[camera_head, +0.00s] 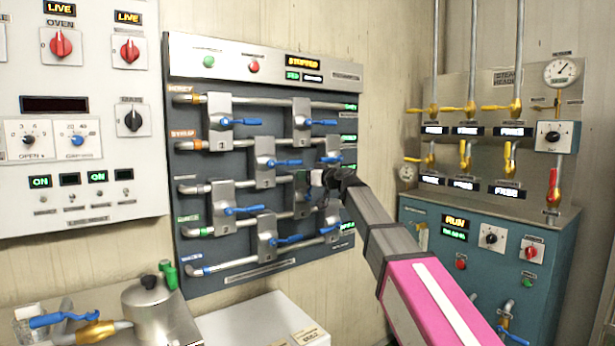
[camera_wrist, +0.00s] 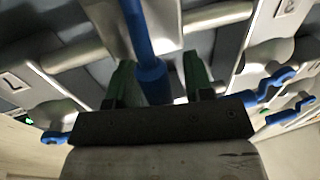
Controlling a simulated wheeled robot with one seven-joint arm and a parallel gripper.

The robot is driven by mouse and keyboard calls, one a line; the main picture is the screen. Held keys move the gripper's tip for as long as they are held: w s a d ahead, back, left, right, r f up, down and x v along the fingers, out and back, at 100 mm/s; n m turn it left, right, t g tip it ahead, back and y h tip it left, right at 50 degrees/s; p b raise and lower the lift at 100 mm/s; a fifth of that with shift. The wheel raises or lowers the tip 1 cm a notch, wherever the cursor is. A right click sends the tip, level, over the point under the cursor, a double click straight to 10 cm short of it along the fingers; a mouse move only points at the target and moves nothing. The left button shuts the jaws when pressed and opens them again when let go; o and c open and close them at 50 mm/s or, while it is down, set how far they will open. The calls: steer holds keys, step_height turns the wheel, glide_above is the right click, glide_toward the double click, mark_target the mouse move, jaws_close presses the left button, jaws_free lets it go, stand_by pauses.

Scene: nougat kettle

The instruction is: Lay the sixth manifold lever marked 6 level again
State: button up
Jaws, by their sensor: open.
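The manifold panel (camera_head: 190,243) carries pipes in rows with several grey valve blocks and blue levers. My gripper (camera_head: 318,180) is at its right middle part, by the right-hand block of the third row, and hides most of the lever there. In the wrist view my gripper (camera_wrist: 158,84) is open, with a green finger on either side of a blue lever (camera_wrist: 146,42). The lever runs down between the fingers; I cannot tell whether either touches it. Its number cannot be read.
Neighbouring blue levers (camera_head: 287,239) and (camera_wrist: 278,82) lie close around my gripper. A steam header panel (camera_head: 480,90) and teal cabinet (camera_head: 480,260) stand at right. A metal kettle (camera_head: 155,310) and a white surface (camera_head: 250,325) are below.

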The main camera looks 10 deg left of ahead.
jaws_close()
steer(key=shift+w+d, duration=0.1)
steer(key=w+d+f+m+t, duration=0.2)
steer(key=w+f+m, duration=0.1)
steer(key=m, duration=0.7)
steer(key=w+d+f+m+t, duration=0.2)
steer(key=f+m, duration=0.3)
steer(key=m, duration=0.5)
steer(key=shift+w+d+f+h, duration=0.2)
steer(key=shift+w+d+h, duration=0.1)
steer(key=shift+w+d, duration=0.5)
steer(key=shift+m, duration=0.3)
jaws_free()
steer(key=shift+s+d, duration=0.1)
